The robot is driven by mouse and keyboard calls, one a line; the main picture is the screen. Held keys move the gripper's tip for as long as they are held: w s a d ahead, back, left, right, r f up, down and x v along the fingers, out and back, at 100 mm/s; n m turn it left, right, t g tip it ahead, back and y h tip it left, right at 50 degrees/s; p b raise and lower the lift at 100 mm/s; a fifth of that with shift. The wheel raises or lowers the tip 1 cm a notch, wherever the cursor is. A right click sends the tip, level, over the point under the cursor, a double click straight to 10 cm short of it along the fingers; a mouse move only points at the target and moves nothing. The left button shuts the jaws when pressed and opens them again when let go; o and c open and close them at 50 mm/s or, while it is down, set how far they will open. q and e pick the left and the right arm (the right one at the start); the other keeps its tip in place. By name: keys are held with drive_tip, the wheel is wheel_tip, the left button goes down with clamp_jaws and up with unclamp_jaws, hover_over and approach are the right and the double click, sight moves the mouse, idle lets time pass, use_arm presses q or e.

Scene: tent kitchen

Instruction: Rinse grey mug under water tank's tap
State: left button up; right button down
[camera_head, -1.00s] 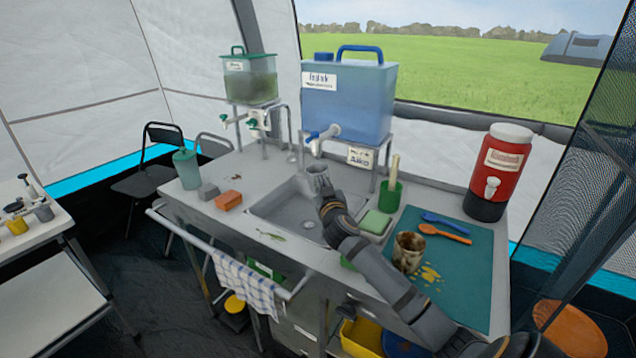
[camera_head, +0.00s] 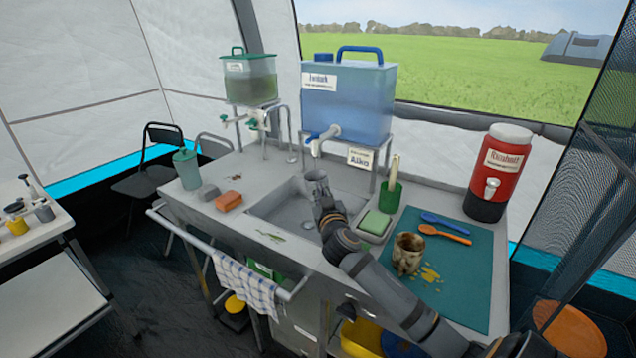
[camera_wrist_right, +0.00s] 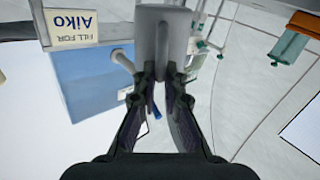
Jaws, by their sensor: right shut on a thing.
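The grey mug (camera_head: 315,178) is held above the sink basin, just below the blue-handled tap (camera_head: 316,146) of the blue water tank (camera_head: 350,100). My right gripper (camera_head: 323,192) is shut on it. In the right wrist view, the mug's grey wall (camera_wrist_right: 165,35) shows between the fingers of the right gripper (camera_wrist_right: 163,85). I cannot make out any water running from the tap. The mug's inside is too small to see clearly. My left gripper is not in view.
The sink basin (camera_head: 290,212) lies below the mug. A green sponge (camera_head: 375,222) and a green cup with a brush (camera_head: 391,194) are to its right. A stained mug (camera_head: 408,252) stands on the teal mat (camera_head: 460,280). An orange block (camera_head: 229,201) sits left of the sink.

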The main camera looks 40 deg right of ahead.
drive_tip(key=shift+s+a, duration=1.2)
drive_tip(key=shift+a, duration=0.25)
idle(0.4)
drive_tip(key=s+a+r+p, duration=0.3)
drive_tip(key=a+r, duration=0.1)
idle(0.4)
